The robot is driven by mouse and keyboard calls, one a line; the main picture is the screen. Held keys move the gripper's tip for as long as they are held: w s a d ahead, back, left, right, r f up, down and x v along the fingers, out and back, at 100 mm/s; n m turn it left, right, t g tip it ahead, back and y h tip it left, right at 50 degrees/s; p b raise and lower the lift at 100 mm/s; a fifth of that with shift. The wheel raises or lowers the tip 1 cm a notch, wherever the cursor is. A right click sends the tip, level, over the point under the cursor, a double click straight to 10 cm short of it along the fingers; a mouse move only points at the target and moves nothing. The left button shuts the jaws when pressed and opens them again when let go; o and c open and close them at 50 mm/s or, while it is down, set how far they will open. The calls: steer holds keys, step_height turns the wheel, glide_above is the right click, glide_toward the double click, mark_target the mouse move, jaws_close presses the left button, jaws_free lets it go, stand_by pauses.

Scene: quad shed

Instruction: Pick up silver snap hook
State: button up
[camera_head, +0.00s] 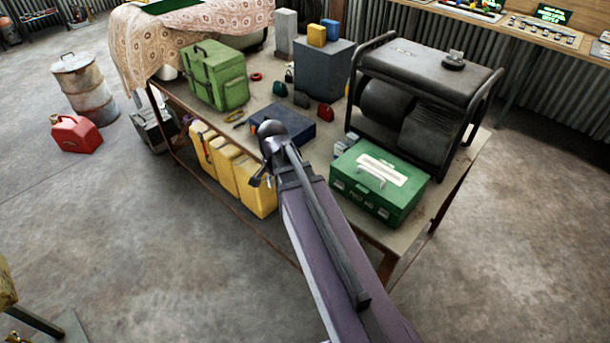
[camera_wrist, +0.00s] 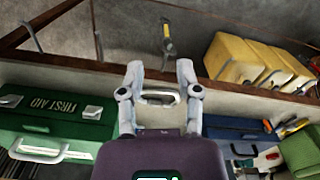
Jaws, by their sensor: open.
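A small silver loop, which looks like the silver snap hook (camera_wrist: 158,92), lies near the table's edge in the wrist view. It shows between the two fingers of my gripper (camera_wrist: 160,72), nearer their bases than their tips. The fingers are spread open, one on each side of it, and I see no clear contact. In the head view my gripper (camera_head: 262,182) is small and dark at the table's front edge. The hook cannot be made out there; my arm covers that part of the table.
A green first aid box (camera_wrist: 50,125) and a blue box (camera_wrist: 232,132) flank my gripper on the table (camera_head: 400,238). Yellow jerry cans (camera_head: 240,178) stand below the front edge. A generator (camera_head: 425,90) and a green case (camera_head: 215,75) stand farther back.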

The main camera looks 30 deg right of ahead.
steer(key=w+d+r+m+p, duration=0.2)
steer(key=w+d+m, duration=0.2)
steer(key=d+m, duration=0.4)
steer(key=w+d+r+m+p, duration=0.2)
steer(key=w+d+m, duration=0.2)
steer(key=m, duration=0.9)
steer(key=d, duration=0.3)
steer(key=shift+d+r, duration=0.25)
steer(key=shift+d, duration=0.1)
steer(key=shift+w+f, duration=0.1)
steer(key=f+b, duration=0.8)
steer(key=shift+a+f, duration=0.2)
steer(key=shift+a, duration=0.05)
steer(key=shift+b, duration=0.3)
steer(key=shift+s+d+f+b, duration=0.1)
steer(key=shift+s+f+b, duration=0.05)
steer(key=shift+f+b, duration=1.15)
steer(key=shift+s+f+b, duration=0.1)
steer(key=shift+f+b, duration=1.15)
steer(key=shift+f, duration=0.05)
jaws_close()
